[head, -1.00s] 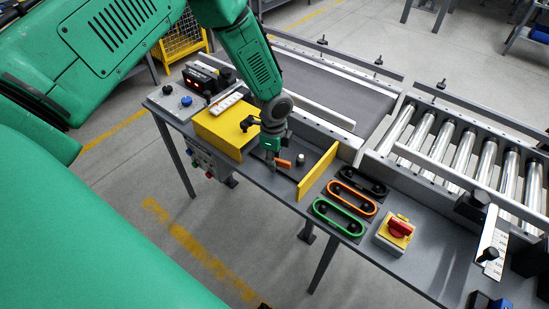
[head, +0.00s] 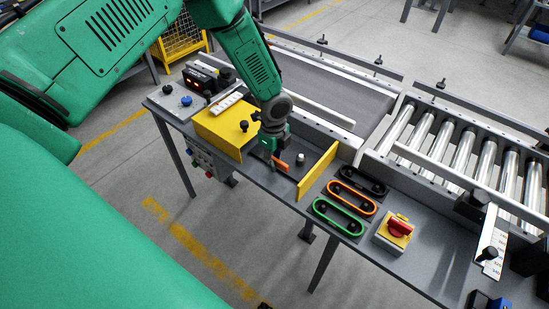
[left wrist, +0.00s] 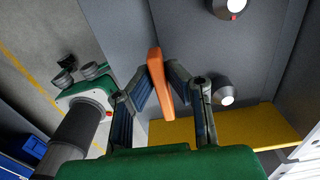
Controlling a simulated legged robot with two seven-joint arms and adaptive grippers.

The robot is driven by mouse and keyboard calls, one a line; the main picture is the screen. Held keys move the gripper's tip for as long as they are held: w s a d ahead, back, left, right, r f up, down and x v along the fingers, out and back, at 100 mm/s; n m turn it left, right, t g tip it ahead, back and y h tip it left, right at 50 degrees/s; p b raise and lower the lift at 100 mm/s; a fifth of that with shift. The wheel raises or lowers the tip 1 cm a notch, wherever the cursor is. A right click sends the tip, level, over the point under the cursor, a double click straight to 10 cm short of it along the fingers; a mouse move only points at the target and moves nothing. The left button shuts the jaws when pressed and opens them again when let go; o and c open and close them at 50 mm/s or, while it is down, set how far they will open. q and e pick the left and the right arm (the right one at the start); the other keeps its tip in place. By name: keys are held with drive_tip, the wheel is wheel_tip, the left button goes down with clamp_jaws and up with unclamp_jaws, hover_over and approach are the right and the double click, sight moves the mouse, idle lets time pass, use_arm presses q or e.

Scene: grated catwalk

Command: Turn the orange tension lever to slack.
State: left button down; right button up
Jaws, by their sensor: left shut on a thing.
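The orange tension lever (head: 281,164) is a small bar low over the grey bench, between a yellow box and an upright yellow plate. It shows larger in the left wrist view (left wrist: 157,72), lying lengthwise between my fingers. My left gripper (head: 271,160) comes down from above at the lever. In the left wrist view my left gripper (left wrist: 161,80) has its two fingertips closed on the lever from both sides. The lever's pivot and any slack marking cannot be made out.
The yellow box (head: 222,132) stands left of the gripper and the upright yellow plate (head: 318,174) right of it. A metal knob (head: 300,158) is close by. Belt loops (head: 352,197) and a red switch (head: 400,226) lie farther right. Rollers (head: 440,135) run behind.

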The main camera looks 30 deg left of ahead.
sight(274, 157)
use_arm(q)
drive_tip(key=shift+w+a+r, duration=0.15)
drive_tip(key=shift+w+r, duration=0.1)
drive_tip(key=shift+w, duration=0.05)
drive_tip(key=c, duration=1.6)
unclamp_jaws()
drive_tip(key=shift+s+f, duration=0.1)
wheel_tip(274, 157, up, 12)
drive_tip(key=shift+f, duration=0.1)
